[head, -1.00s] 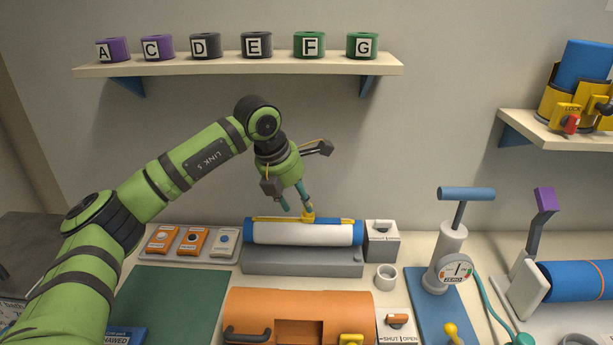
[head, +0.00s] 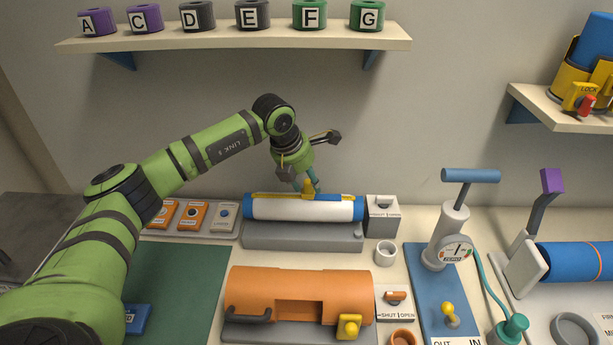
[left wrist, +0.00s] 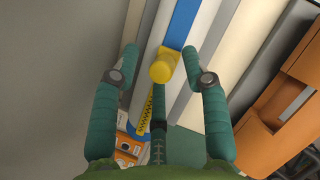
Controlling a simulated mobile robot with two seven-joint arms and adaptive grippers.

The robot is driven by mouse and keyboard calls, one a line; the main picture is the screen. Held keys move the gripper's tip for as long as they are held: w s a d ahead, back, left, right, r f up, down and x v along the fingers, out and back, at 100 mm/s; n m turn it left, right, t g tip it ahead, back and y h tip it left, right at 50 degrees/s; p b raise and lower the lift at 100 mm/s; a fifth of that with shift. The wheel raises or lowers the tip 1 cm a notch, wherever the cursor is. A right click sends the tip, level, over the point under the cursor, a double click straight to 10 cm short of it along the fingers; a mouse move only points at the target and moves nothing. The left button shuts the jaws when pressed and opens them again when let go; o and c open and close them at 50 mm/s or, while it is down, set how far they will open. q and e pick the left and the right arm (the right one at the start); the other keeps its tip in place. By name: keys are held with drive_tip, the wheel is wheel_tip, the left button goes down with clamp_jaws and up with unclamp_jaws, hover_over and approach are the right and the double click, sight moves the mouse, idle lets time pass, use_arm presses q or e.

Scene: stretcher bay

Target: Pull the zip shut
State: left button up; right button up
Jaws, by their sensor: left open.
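A white roll with blue ends (head: 275,209) lies on a grey stand at the back of the bench. A yellow zip strip (head: 268,195) runs along its top, with a yellow pull (head: 308,187) near its middle. My left gripper (head: 306,183) is open at the pull, its fingers partly overlapped by it in the head view. In the left wrist view, the yellow pull (left wrist: 162,68) stands between the two spread fingers (left wrist: 159,62), with gaps on both sides. Toothed zip (left wrist: 146,108) runs below it there. My right gripper is out of view.
A grey block with a knob (head: 383,217) stands right of the roll. An orange case (head: 250,291) lies in front. A panel of orange and grey switches (head: 193,219) is at left, a gauge pump (head: 452,235) at right. A lettered shelf (head: 235,38) hangs above.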

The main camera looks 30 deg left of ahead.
use_arm(q)
drive_tip(key=shift+s+r, duration=0.1)
clamp_jaws()
drive_tip(key=shift+d, duration=0.25)
drive_tip(key=b, duration=0.3)
hover_over(341, 196)
drive_tip(key=shift+d, duration=0.1)
drive_tip(key=shift+r, duration=0.15)
